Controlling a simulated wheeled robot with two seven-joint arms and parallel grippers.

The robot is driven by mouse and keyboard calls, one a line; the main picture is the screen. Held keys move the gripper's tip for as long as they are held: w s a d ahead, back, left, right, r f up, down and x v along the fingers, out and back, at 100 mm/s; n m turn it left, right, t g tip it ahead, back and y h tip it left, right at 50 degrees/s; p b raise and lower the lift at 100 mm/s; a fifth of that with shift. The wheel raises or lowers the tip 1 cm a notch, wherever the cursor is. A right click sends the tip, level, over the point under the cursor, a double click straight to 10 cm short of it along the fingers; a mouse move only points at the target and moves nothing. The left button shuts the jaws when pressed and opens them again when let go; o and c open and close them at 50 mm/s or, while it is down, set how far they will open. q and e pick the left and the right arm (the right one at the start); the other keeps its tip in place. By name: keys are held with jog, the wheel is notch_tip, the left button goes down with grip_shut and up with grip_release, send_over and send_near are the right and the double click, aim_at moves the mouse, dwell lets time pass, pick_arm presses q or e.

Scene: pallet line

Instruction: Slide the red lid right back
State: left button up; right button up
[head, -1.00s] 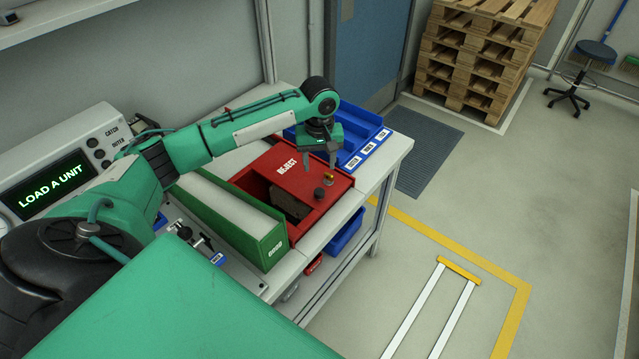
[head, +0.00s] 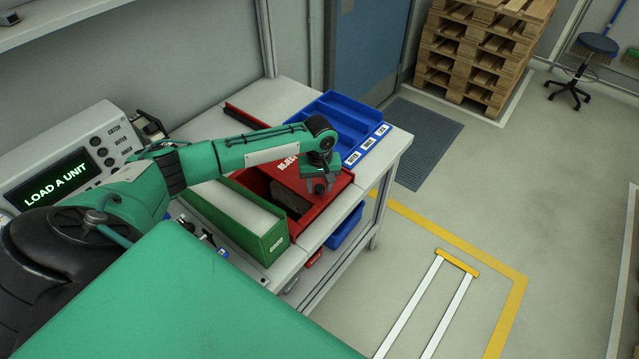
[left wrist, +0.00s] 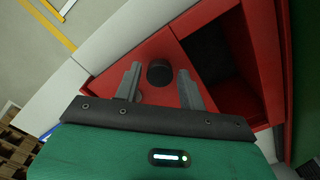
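The red lid (head: 296,181) marked REJECT lies on the red box (head: 312,226) on the bench. It covers the far right part, and a dark opening shows at the near left. A dark round knob (left wrist: 159,72) stands on the lid. My left gripper (head: 321,188) is over the lid at the knob. In the left wrist view its two grey fingers are apart, one on each side of the knob, with gaps visible. The lid also shows there (left wrist: 135,58). The gripper hides part of the lid. My right gripper is not in view.
A green box (head: 268,245) stands close along the left of the red box. A blue divided tray (head: 345,120) lies behind it. A console (head: 70,165) reading LOAD A UNIT stands at the left. A blue bin (head: 346,228) is below the bench top.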

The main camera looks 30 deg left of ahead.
pick_arm(q)
grip_shut()
jog(key=shift+a, duration=0.15)
jog(key=shift+a, duration=0.35)
send_near(283, 172)
notch_tip(283, 172, down, 5)
jog(key=shift+f, duration=0.1)
jog(key=a+b, duration=0.1)
jog(key=a, duration=0.3)
jog(key=a+b, duration=0.1)
jog(key=a, duration=0.4)
jog(key=w+a+b, duration=0.1)
jog(key=a+b, duration=0.1)
jog(key=a, duration=0.2)
jog(key=shift+a, duration=0.2)
jog(key=shift+w+a, duration=0.1)
jog(key=shift+a, duration=0.55)
